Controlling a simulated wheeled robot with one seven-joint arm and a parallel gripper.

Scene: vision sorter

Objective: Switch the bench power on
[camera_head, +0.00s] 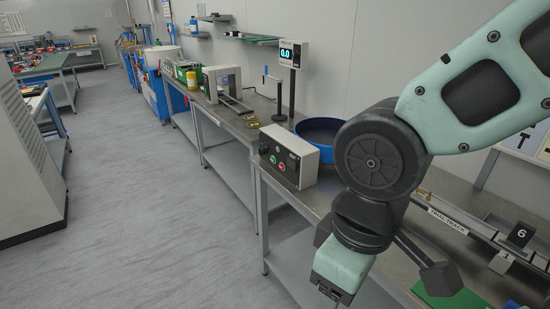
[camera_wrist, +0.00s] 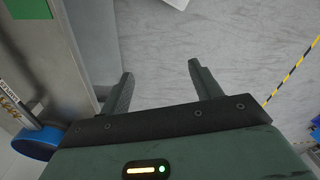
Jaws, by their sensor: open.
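A light grey control box (camera_head: 289,157) stands on the metal bench near its front left corner. Its front face carries a red button (camera_head: 281,167), a green button (camera_head: 273,159) and small dark parts; which one switches the bench power I cannot tell. My gripper shows in the wrist view (camera_wrist: 160,85) with its two dark fingers apart and nothing between them. It points down toward the grey floor beside the bench. In the head view my wrist hangs in front of the bench, to the right of and nearer than the control box. The fingertips are out of sight there.
A blue round bin (camera_head: 325,128) stands behind the control box. A display post (camera_head: 287,53) reading 0.0 is farther back. My arm covers part of the bench (camera_head: 428,184), where a labelled track lies at right. The floor (camera_head: 150,200) at left is clear.

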